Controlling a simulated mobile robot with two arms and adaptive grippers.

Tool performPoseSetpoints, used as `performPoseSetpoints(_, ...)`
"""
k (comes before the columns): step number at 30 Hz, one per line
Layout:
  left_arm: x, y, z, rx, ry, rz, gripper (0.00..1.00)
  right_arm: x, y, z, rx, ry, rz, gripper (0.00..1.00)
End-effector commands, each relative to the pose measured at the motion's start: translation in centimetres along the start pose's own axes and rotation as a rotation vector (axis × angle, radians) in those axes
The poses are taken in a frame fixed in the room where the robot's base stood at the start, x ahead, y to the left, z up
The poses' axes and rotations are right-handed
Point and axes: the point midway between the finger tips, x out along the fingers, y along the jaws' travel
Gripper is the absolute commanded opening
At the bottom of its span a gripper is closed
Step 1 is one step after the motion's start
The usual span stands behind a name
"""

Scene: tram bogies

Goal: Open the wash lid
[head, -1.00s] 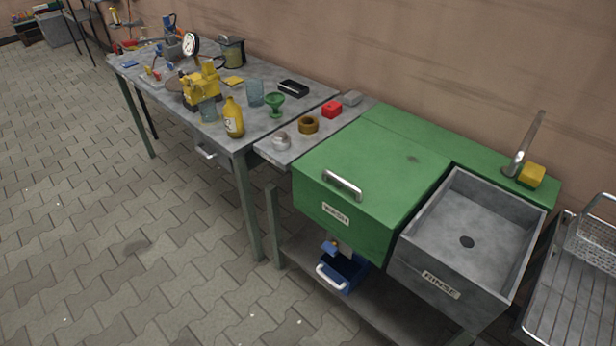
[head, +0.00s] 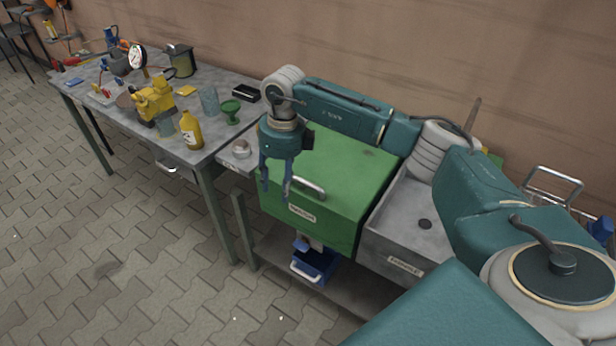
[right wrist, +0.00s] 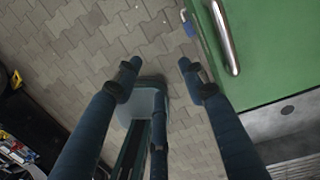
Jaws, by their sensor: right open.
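The green wash lid (head: 350,168) lies closed over the left basin, with a metal bar handle (head: 309,188) near its front edge and a label below it. In the right wrist view the handle (right wrist: 226,38) is at the upper right, on the green lid (right wrist: 265,50). My right gripper (head: 275,190) is open and empty, pointing down just left of the handle and apart from it. In the right wrist view its two fingers (right wrist: 157,70) have floor between them. My arm hides the back of the lid. My left gripper is not in view.
The grey rinse basin (head: 402,205) adjoins the lid on the right, partly behind my arm. A blue box (head: 316,266) sits on the shelf below. The front floor is free.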

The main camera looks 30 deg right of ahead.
Motion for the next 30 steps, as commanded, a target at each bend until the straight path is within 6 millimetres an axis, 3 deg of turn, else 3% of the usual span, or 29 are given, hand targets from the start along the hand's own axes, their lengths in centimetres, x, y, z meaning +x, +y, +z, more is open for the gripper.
performPoseSetpoints(1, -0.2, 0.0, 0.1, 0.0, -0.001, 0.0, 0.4, -2.1, -2.2, -0.7, -0.007, 0.022, -0.09, 0.41)
performPoseSetpoints(3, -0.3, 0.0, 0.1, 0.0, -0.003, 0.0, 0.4, -4.0, -4.5, -1.6, -0.005, 0.05, -0.182, 0.41)
performPoseSetpoints(8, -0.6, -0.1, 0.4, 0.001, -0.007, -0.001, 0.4, -5.4, -6.6, -2.5, 0.001, 0.078, -0.264, 0.41)
performPoseSetpoints(22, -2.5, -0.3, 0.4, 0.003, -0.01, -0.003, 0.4, 2.2, -8.6, -3.1, 0.002, 0.079, -0.263, 0.41)
performPoseSetpoints(30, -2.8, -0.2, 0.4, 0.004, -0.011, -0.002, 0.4, 4.5, -9.2, -3.2, 0.002, 0.075, -0.262, 0.41)
